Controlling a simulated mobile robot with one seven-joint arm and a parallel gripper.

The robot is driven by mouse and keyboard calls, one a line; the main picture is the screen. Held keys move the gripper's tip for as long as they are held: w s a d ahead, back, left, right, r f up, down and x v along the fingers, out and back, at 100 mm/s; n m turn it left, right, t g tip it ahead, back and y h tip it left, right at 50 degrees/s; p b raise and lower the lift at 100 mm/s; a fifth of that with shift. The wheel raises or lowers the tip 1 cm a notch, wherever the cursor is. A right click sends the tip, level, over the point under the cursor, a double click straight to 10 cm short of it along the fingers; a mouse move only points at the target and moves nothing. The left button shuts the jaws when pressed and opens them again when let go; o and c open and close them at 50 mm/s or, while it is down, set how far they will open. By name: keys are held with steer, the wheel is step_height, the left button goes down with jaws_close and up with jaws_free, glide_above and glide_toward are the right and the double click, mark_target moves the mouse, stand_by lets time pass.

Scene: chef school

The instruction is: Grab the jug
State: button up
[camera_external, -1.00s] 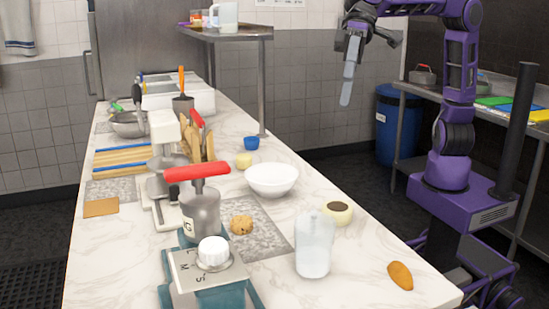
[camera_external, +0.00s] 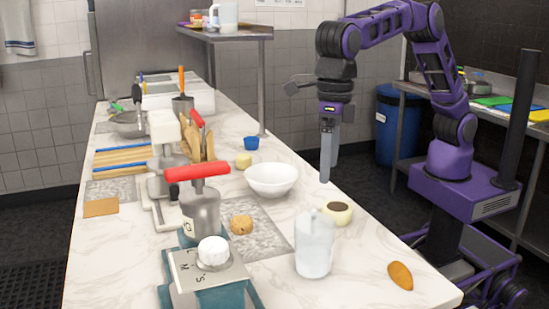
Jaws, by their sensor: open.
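A translucent, whitish jug (camera_external: 314,250) stands upright on the marble counter near its right edge, toward the front. Its handle is hard to make out. My gripper (camera_external: 328,165) points down with its fingers above and behind the jug, beyond the small round pot. It touches nothing and holds nothing. The fingers overlap in this view, so the gap between them is hard to see.
A small cream pot (camera_external: 338,213) stands close behind the jug, and a white bowl (camera_external: 271,180) is farther back. A bread roll (camera_external: 400,275) lies to the right. The counter (camera_external: 362,265) between jug and roll is clear.

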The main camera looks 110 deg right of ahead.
mark_target(314, 210)
steer(key=d+f+n, duration=0.1)
steer(key=f, duration=0.3)
steer(key=w+f+n, duration=0.1)
steer(key=f+n, duration=0.1)
steer(key=f, duration=0.2)
steer(key=d+f+n+b, duration=0.1)
steer(key=f+n, duration=0.1)
steer(key=f, duration=0.2)
steer(key=shift+w+d, duration=0.25)
steer(key=shift+d, duration=0.05)
steer(key=shift+s+d+f+b, duration=0.1)
steer(key=shift+s+f+b, duration=0.05)
steer(key=shift+f, duration=1.2)
steer(key=shift+s+f+b, duration=0.1)
steer(key=shift+f+b, duration=0.05)
steer(key=shift+f, duration=1.2)
jaws_close()
